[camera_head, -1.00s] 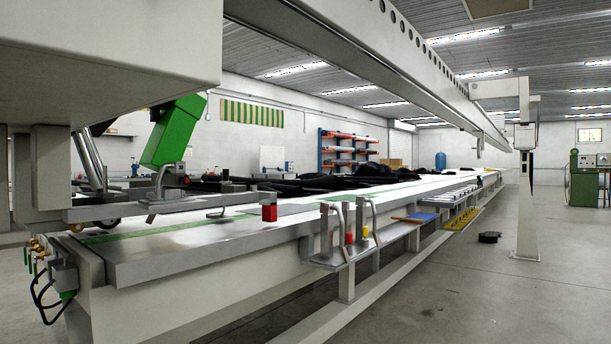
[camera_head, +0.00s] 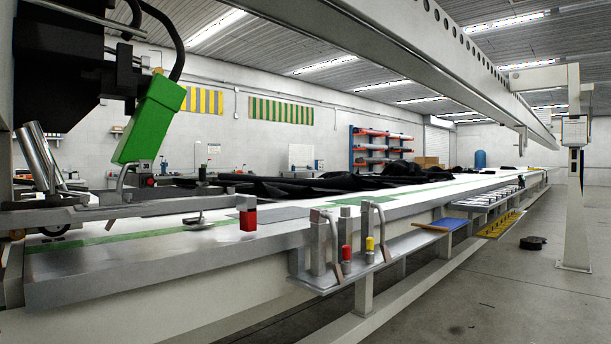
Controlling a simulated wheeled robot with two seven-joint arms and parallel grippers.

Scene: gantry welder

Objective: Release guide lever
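Neither of my grippers shows in the head view. Which part is the guide lever cannot be told for sure. A red block (camera_head: 248,220) sits at the right end of a grey guide bar (camera_head: 150,207) that reaches out from the welding head over the table. A bent metal lever (camera_head: 121,184) stands up from this bar under a green housing (camera_head: 151,120). At the table's front edge a bracket carries two upright bent metal handles, a left one (camera_head: 333,242) and a right one (camera_head: 378,230). Beside them are a red knob (camera_head: 346,257) and a yellow-topped knob (camera_head: 370,248).
The long white table (camera_head: 200,238) runs away to the right, with dark material (camera_head: 370,182) along it. A blue board (camera_head: 447,224) and a yellow rack (camera_head: 499,225) sit along its side. A gantry post (camera_head: 575,215) stands at right. A black round object (camera_head: 533,243) lies on the otherwise open floor.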

